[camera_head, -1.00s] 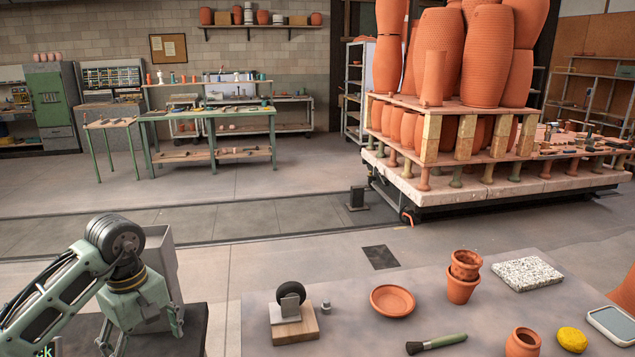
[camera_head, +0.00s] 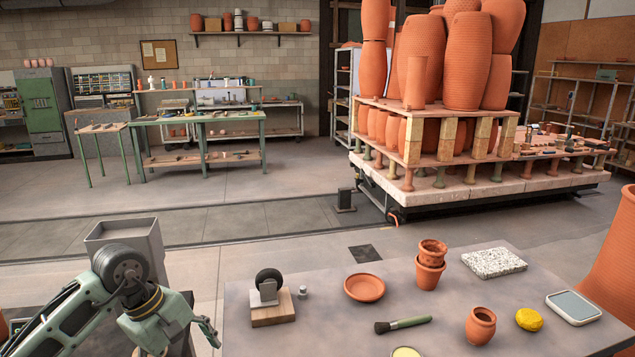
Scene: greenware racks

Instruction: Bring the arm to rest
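My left arm comes in from the lower left, green with a black wheel-like joint. Its gripper (camera_head: 178,343) points down at the left edge of the near table. Its fingers are spread apart and I see nothing held between them; the lower tips are partly cut off by the frame's bottom edge. My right arm and gripper are not in view.
The near table (camera_head: 350,325) holds a caster on a wooden block (camera_head: 272,300), a terracotta saucer (camera_head: 364,287), stacked pots (camera_head: 431,264), a brush (camera_head: 403,325), a small pot (camera_head: 480,327), a yellow sponge (camera_head: 529,319) and a speckled slab (camera_head: 493,263). A grey bin (camera_head: 128,234) stands behind my arm.

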